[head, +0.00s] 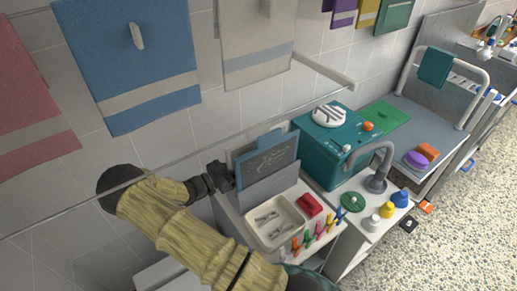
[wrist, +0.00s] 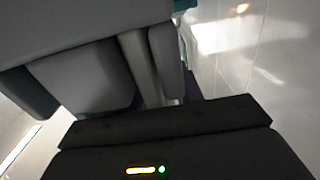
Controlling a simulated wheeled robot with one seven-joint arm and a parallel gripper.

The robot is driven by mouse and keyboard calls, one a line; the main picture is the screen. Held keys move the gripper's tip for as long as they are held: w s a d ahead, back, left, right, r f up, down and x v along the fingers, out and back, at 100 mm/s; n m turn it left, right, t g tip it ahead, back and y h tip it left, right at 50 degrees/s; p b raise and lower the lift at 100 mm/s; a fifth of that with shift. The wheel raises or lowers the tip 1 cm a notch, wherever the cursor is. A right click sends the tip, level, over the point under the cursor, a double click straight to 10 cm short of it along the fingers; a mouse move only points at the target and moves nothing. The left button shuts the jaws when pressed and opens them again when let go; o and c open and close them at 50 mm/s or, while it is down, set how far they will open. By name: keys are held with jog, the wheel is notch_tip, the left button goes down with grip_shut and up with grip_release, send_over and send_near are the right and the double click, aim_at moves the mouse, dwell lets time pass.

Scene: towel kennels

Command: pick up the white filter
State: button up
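A white round slotted piece (head: 329,115), which looks like the white filter, sits on top of the teal box (head: 341,168) right of centre in the head view. My gripper (head: 220,177) is well to its left, beside the framed dark board (head: 270,160), and apart from the white piece. The gripper is small and dark there, and its finger opening cannot be made out. In the wrist view, dark gripper housing fills the bottom and grey shapes fill the upper left. The white piece cannot be made out in that view.
A cream tray (head: 293,233) with metal pieces, a red block (head: 310,204) and several coloured clips stand below the board. A grey curved tap (head: 378,168) stands right of the teal box. Towels hang on the wall above, with a rail (head: 322,72) jutting out.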

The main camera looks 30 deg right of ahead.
jog(key=shift+d, duration=0.2)
jog(key=shift+c, duration=0.5)
grip_shut()
